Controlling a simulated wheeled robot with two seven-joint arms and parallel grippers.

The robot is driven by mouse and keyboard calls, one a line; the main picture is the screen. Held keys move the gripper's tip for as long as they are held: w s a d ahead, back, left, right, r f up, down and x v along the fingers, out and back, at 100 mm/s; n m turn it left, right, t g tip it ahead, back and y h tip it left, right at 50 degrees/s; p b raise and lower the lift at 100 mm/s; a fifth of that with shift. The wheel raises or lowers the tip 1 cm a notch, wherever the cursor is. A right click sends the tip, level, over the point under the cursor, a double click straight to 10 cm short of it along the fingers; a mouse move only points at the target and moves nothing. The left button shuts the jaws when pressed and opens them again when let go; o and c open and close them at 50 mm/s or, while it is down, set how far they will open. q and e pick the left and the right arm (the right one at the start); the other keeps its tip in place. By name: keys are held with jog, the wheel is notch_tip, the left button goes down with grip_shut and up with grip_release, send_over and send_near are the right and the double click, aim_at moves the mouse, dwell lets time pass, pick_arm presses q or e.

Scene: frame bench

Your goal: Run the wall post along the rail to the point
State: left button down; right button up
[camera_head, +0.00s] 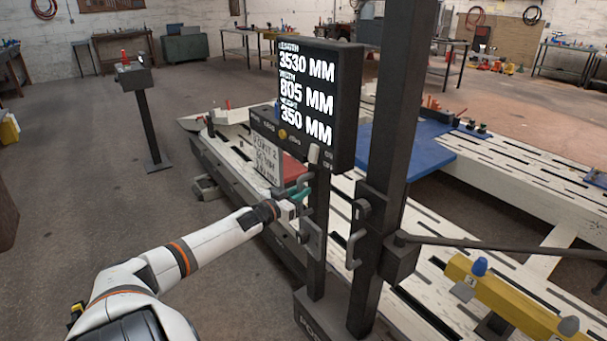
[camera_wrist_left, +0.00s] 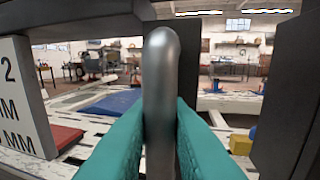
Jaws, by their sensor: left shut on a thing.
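The dark wall post (camera_head: 390,150) stands upright beside the white slotted bench, with a base (camera_head: 322,318) low in front. A thinner upright (camera_head: 318,235) carries a display (camera_head: 318,100) reading length 3530, width 805 and height 350 MM. My left gripper (camera_head: 298,194) reaches in from the left at the thinner upright. Its teal fingers (camera_wrist_left: 160,130) are shut on a grey upright handle (camera_wrist_left: 162,65), one on each side of it. I cannot make out the rail clearly. My right gripper is not in view.
The white slotted bench (camera_head: 232,155) runs beside the post. A dark rod (camera_head: 500,245) extends right from the post, above a yellow beam (camera_head: 500,295). A pedestal (camera_head: 148,120) stands left on open floor.

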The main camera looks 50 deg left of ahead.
pick_arm(q)
jog(key=shift+d, duration=0.1)
jog(key=c, duration=1.5)
grip_release()
jog(key=shift+o, duration=0.2)
jog(key=shift+s, duration=0.1)
jog(key=s+d+p, duration=0.1)
jog(key=s+p, duration=0.1)
jog(key=s, duration=0.9)
jog(key=shift+s+d, duration=0.2)
jog(key=shift+s, duration=0.2)
